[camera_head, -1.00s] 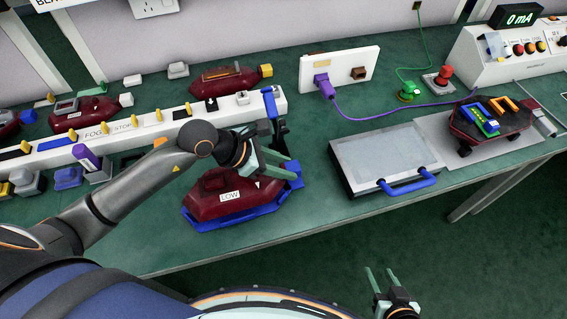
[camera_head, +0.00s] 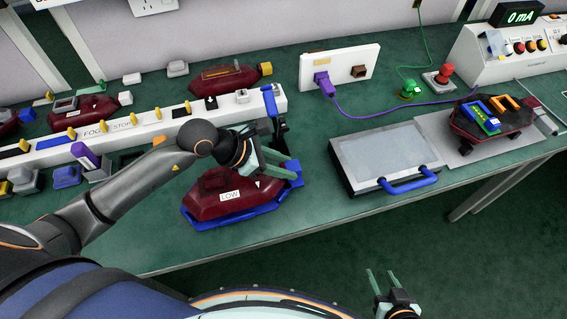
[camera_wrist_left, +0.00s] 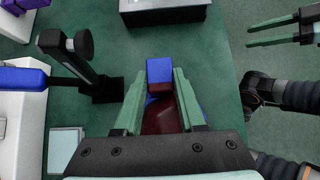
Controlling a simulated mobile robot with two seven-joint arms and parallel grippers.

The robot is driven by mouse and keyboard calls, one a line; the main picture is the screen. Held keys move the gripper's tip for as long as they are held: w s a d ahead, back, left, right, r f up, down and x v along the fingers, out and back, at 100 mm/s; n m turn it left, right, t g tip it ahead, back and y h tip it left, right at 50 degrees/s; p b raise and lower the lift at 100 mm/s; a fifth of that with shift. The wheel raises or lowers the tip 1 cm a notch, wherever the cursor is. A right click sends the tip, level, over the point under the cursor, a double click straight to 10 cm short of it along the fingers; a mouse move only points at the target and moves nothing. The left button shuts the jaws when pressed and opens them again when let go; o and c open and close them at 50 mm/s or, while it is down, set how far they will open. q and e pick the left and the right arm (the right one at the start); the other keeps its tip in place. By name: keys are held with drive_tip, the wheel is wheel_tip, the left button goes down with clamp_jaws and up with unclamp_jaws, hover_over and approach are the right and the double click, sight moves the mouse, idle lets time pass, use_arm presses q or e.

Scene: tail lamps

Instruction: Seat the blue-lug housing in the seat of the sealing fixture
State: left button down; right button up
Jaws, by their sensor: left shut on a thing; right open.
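The dark red housing (camera_head: 215,206), with a white LOW label and a blue lug (camera_head: 295,166) at its right end, sits low in the blue seat of the sealing fixture (camera_head: 240,220). Whether it is fully down I cannot tell. My left gripper (camera_head: 277,169) is shut on the housing near its lug. The left wrist view shows the blue lug (camera_wrist_left: 160,70) just beyond the fingertips and the dark red body (camera_wrist_left: 160,118) between the fingers. A black clamp post (camera_wrist_left: 85,70) with a blue lever stands beside the seat. My right gripper (camera_head: 379,281) is open and empty, off the table's front.
A long white rail (camera_head: 60,155) with yellow pegs runs behind the seat. Other dark red housings (camera_head: 225,78) lie beyond it. A grey flat box with a blue handle (camera_head: 408,186) stands to the right. A purple cable (camera_head: 400,110) crosses behind it.

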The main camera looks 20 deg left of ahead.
use_arm(q)
drive_tip(key=shift+f+b, duration=0.75)
drive_tip(key=shift+f, duration=0.5)
drive_tip(key=shift+c, duration=2.2)
unclamp_jaws()
